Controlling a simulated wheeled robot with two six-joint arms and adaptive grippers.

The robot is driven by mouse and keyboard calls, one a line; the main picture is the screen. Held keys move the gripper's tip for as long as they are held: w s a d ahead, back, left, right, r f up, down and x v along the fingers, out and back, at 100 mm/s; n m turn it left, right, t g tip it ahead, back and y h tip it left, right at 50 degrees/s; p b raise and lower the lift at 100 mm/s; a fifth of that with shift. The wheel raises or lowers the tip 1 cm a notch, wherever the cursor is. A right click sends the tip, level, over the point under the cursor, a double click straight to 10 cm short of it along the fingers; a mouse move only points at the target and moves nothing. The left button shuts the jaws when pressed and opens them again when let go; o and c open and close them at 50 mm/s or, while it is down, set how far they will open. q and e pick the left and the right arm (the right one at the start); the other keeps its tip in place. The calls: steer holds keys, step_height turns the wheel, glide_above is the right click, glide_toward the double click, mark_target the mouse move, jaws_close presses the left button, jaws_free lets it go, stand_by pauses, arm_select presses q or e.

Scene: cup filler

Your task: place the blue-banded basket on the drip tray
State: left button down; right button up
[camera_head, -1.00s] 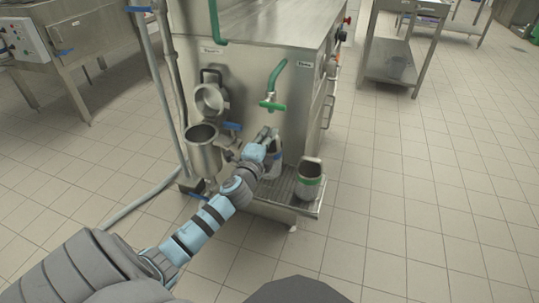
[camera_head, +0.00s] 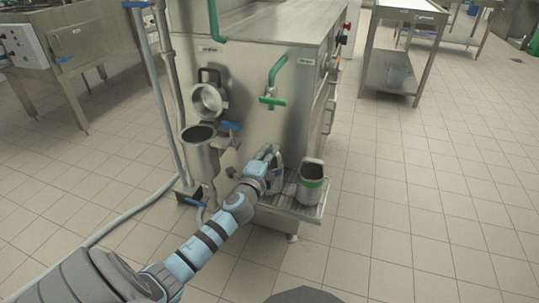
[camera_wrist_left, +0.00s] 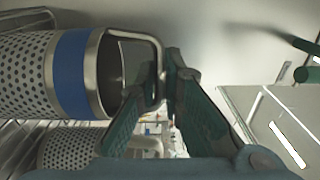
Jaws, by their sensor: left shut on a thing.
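My left gripper (camera_head: 268,156) is shut on the handle of the blue-banded basket (camera_head: 277,178), which is partly hidden behind the gripper in the head view. In the left wrist view the basket (camera_wrist_left: 24,75) is perforated metal with a wide blue band, and its wire handle lies between the fingers (camera_wrist_left: 166,88). The basket is over the drip tray (camera_head: 284,213), below the green tap. Its base is hidden, so I cannot tell whether it touches the tray. My right gripper is not in view.
A green-banded basket (camera_head: 311,184) stands on the right part of the tray. The green tap (camera_head: 273,101) is above. A steel cylinder (camera_head: 201,158) with an open lid (camera_head: 208,99) is to the left. A perforated surface (camera_wrist_left: 70,150) shows beneath the held basket in the wrist view.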

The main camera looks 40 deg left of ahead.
arm_select(q)
steer(key=shift+f, duration=0.1)
steer(key=c, duration=1.7)
jaws_free()
